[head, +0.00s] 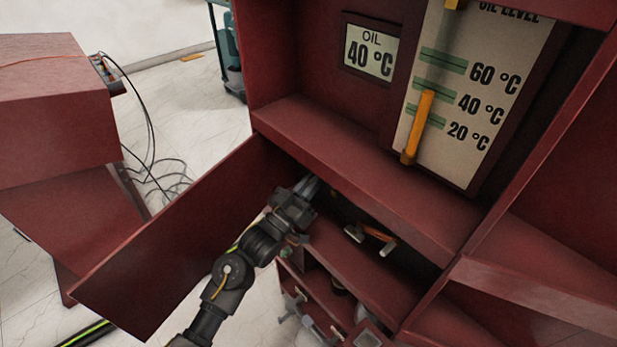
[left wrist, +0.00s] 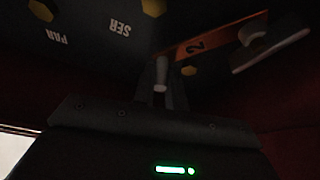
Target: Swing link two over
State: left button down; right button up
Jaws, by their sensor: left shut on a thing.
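My left gripper (head: 310,186) reaches into the dark compartment under the red ledge in the head view. Its tips are partly hidden in shadow there. In the left wrist view link two (left wrist: 195,46), an orange bar marked "2", runs from just above my fingers (left wrist: 161,80) to the upper right. The gripper is shut on what looks like the handle of link two, though the grip is dark and partly hidden. A pale handle (left wrist: 268,45) is at the right of the bar. "PAR" and "SER" labels (left wrist: 119,30) are on the dark panel. My right gripper is not in view.
An open red door panel (head: 180,240) stands left of my arm. The red ledge (head: 360,165) is just above the gripper. Pale handles with an orange bar (head: 372,232) are right of it. An oil gauge (head: 470,95) is above. Yellow hexagonal nuts (left wrist: 153,8) sit on the panel.

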pick_arm(q)
jog(key=shift+s+d+f+m+h, duration=0.2)
jog(key=shift+m+h, duration=0.1)
jog(key=shift+m, duration=0.4)
jog(key=c, duration=1.4)
grip_release()
jog(key=shift+c, duration=0.2)
